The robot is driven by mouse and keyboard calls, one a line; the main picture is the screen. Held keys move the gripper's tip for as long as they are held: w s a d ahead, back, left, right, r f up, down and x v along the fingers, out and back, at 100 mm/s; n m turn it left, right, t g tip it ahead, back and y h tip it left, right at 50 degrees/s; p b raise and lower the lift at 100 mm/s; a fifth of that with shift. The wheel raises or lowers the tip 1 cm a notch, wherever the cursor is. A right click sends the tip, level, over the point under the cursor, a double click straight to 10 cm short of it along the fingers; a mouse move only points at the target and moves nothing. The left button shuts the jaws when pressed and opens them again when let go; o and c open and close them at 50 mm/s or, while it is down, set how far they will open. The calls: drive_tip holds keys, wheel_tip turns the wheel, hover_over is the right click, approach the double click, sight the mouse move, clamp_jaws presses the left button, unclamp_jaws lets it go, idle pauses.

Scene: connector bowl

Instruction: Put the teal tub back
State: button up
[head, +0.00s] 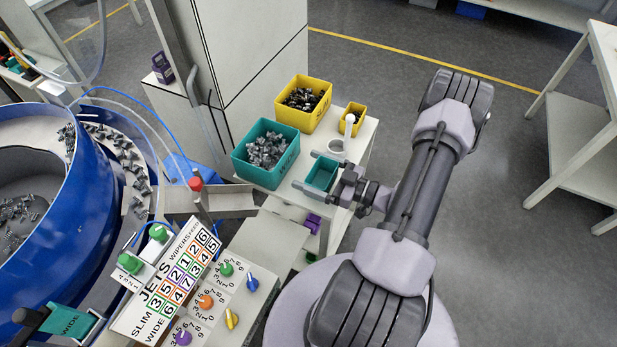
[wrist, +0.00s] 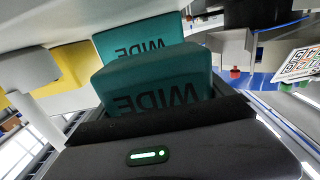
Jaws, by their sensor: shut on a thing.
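The teal tub (head: 322,174) is small and open-topped, and looks empty in the head view. My gripper (head: 341,181) is shut on its right side. The tub is upright at the white stand's right part; I cannot tell whether it touches the top. In the wrist view the tub (wrist: 150,78) fills the middle, marked WIDE, just past the dark jaws (wrist: 160,118). A larger teal bin (head: 240,162) full of grey connectors stands left of it on the stand. That bin (wrist: 130,38) also shows behind the tub in the wrist view.
A yellow bin (head: 312,122) of dark parts and a small yellow tub (head: 359,111) stand at the stand's back. A control panel (head: 215,290) and a blue bowl feeder (head: 88,235) are at left.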

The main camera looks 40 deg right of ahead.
sight(314, 176)
drive_tip(key=shift+w+d+f, duration=0.15)
drive_tip(key=shift+w+d, duration=0.15)
drive_tip(key=shift+w, duration=0.45)
drive_tip(key=shift+w+f, duration=0.2)
drive_tip(key=shift+f, duration=0.05)
drive_tip(key=shift+f+b, duration=1)
drive_tip(key=shift+f, duration=0.45)
drive_tip(key=shift+f, duration=0.15)
drive_tip(key=o, duration=1.1)
